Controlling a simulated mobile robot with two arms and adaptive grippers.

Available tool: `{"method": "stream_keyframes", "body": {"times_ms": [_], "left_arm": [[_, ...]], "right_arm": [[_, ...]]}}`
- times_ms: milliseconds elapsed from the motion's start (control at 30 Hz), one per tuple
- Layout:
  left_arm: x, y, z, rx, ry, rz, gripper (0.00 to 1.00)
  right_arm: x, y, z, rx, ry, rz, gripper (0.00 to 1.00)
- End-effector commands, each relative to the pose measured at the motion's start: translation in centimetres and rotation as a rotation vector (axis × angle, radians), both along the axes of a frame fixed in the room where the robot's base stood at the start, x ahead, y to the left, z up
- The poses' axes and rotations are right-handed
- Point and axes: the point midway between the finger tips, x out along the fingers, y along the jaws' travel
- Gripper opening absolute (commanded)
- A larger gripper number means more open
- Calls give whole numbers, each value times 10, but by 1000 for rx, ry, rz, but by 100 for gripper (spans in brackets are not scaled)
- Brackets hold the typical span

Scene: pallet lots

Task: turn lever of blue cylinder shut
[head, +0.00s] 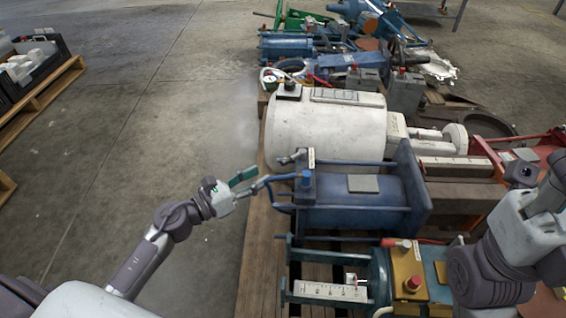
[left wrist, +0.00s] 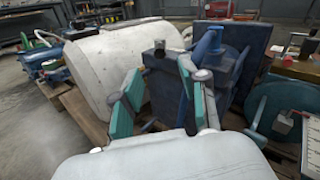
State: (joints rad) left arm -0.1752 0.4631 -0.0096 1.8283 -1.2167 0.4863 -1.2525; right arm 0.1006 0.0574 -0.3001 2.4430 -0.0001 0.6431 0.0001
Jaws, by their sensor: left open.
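The blue cylinder (head: 365,205) lies on its side on a pallet in the head view. It also shows in the left wrist view (left wrist: 170,85). A blue lever (head: 283,178) sticks out from its left end, toward my left gripper. My left gripper (head: 250,184) is open, with its green-padded fingers close to the lever's outer end. The left wrist view shows the two fingers (left wrist: 158,98) spread apart in front of the cylinder's end. I cannot tell whether either finger touches the lever. My right arm shows at the lower right, but its jaws are not visible.
A large white tank (head: 330,130) lies just behind the blue cylinder. Teal and yellow equipment (head: 408,270) lies in front, and more machinery stands at the back. The concrete floor left of the pallet is clear. A crate on another pallet (head: 35,105) stands far left.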

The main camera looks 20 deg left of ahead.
Motion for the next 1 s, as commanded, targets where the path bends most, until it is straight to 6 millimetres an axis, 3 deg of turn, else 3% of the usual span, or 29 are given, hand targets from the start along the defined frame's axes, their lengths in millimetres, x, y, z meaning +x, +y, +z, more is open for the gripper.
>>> {"method": "stream_keyframes", "body": {"times_ms": [200,400,867,1000], "left_arm": [[40,-27,0,-2,-2,1,43],[64,-44,0,-3,-1,2,43],[74,-51,0,-3,1,1,43],[74,-51,0,-3,1,1,20]], "right_arm": [[-1,1,0,-2,-13,-1,40],[-2,1,2,-5,-21,-2,40],[-5,1,7,3,-40,-1,40],[-4,0,7,2,-38,-1,40]]}}
